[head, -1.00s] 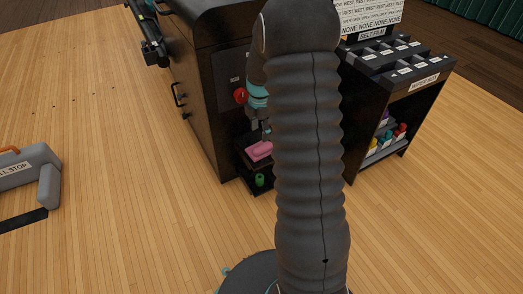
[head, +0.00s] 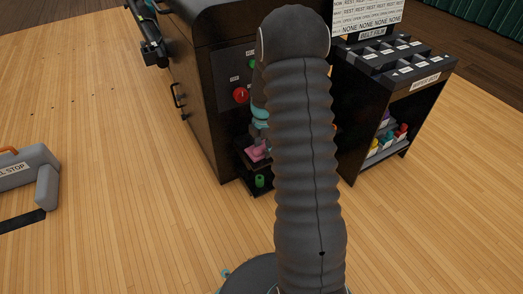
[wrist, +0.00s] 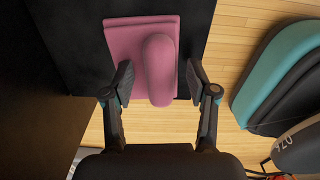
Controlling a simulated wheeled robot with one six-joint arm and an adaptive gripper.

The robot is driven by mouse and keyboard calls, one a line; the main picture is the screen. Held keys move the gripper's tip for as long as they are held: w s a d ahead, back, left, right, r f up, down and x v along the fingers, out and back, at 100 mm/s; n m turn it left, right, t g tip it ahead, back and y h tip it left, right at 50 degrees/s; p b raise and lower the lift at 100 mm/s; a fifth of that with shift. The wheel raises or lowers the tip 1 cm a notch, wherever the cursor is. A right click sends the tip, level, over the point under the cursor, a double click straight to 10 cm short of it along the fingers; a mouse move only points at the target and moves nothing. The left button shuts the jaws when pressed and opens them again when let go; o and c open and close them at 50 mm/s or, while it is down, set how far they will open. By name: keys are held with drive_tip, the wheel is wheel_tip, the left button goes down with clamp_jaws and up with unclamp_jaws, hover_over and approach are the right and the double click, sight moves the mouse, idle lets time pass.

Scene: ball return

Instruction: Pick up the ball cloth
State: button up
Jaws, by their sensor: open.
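The ball cloth (wrist: 117,39) is pink, with a flat square part and a raised rounded roll on top. It lies on a dark shelf (wrist: 72,45) on the front of the black cabinet. My gripper (wrist: 160,80) is open in the wrist view, with one finger on each side of the roll; I see no grip on it. In the head view the cloth (head: 257,153) shows only in part, beside my arm, and my gripper covers some of it.
A green object (head: 260,181) sits below the cloth. The black cabinet (head: 195,90) has a red button (head: 241,95). A black rack (head: 425,95) with bottles stands to the right. A grey stop piece (head: 25,175) lies left on open wooden floor.

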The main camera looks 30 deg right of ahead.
sight(263, 146)
drive_tip(key=c, duration=1.1)
drive_tip(key=shift+r, duration=0.1)
wheel_tip(263, 146, up, 4)
drive_tip(key=shift+r+p, duration=0.2)
drive_tip(key=shift+p, duration=0.25)
drive_tip(key=s+d+r, duration=0.4)
drive_tip(key=s+d, duration=0.1)
drive_tip(key=s+d+r+p, duration=0.1)
drive_tip(key=s+d+r, duration=0.1)
drive_tip(key=s+d, duration=0.1)
drive_tip(key=shift+s+d+r, duration=0.1)
drive_tip(key=shift+d+r, duration=0.1)
